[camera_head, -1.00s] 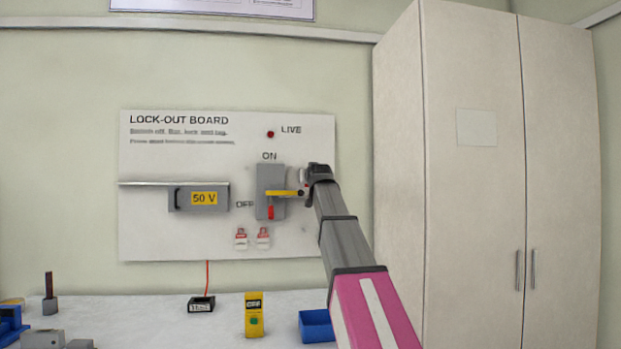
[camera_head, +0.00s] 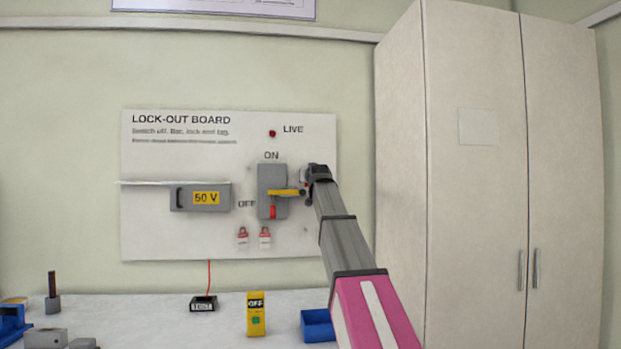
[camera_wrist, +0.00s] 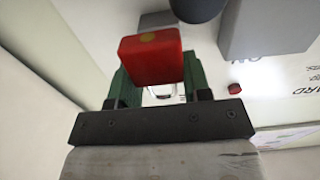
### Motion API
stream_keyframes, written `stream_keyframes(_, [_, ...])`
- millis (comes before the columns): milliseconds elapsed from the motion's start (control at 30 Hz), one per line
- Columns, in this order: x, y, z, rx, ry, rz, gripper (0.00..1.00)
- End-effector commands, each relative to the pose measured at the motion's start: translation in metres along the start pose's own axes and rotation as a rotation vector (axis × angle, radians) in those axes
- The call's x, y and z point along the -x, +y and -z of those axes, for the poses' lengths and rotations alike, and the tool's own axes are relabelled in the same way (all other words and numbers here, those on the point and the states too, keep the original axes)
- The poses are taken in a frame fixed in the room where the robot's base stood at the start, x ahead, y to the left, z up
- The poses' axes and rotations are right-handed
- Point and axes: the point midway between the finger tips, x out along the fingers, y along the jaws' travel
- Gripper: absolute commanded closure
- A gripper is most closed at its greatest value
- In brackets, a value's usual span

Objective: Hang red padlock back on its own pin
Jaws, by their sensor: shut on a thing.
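The red padlock (camera_wrist: 150,57) is held between the green-padded fingers of my gripper (camera_wrist: 155,80) in the wrist view. Part of a pale shackle shows just behind its body. In the head view my gripper (camera_head: 307,186) is at the board, right of the grey switch box (camera_head: 265,180) and close to the end of its yellow bar (camera_head: 284,192). The padlock is mostly hidden there by the gripper. A small mark (camera_head: 305,230), perhaps a pin, shows on the lock-out board (camera_head: 150,235) below my gripper; I cannot tell whether it is the padlock's own pin.
A red handle (camera_head: 272,212) points down near OFF. A 50 V unit (camera_head: 206,197) is left. A yellow tester (camera_head: 256,314) and blue bin (camera_head: 317,325) stand on the bench.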

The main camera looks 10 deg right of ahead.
Motion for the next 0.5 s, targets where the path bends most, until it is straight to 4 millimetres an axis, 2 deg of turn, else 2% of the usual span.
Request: stream_keyframes(500, [-0.023, 0.0, 0.0, 0.0, 0.001, 0.0, 0.82])
